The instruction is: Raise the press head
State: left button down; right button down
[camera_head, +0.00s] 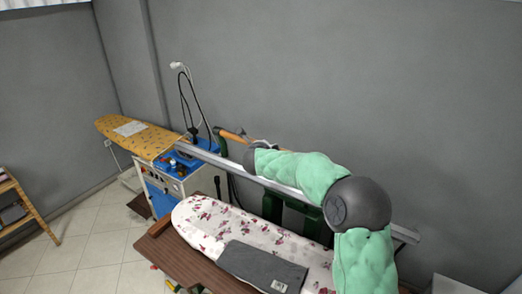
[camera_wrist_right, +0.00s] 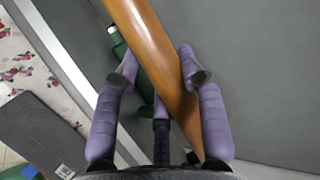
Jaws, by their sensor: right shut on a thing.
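The press head shows in the head view as a long silver bar (camera_head: 228,166) seen nearly edge-on, above the back edge of the floral padded board (camera_head: 205,215). Its silver edge (camera_wrist_right: 72,66) also crosses the left of the right wrist view. An orange-brown wooden handle (camera_head: 230,135) sticks out past the bar. My right gripper (camera_head: 257,143) is at this handle, partly hidden by my own arm. In the right wrist view its purple fingers (camera_wrist_right: 160,78) are around the handle (camera_wrist_right: 150,45), one on each side. My left gripper is out of view.
A folded grey cloth (camera_head: 262,266) lies on the floral board, which sits over a brown wooden table (camera_head: 172,254). A blue-and-white machine (camera_head: 180,182) and a yellow ironing board (camera_head: 118,128) stand at the left. A grey wall is close behind.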

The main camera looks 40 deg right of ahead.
jog(key=shift+r, duration=0.25)
jog(key=c, duration=0.7)
grip_release()
jog(key=shift+f, duration=0.1)
jog(key=shift+a, duration=0.1)
jog(key=v, duration=1.2)
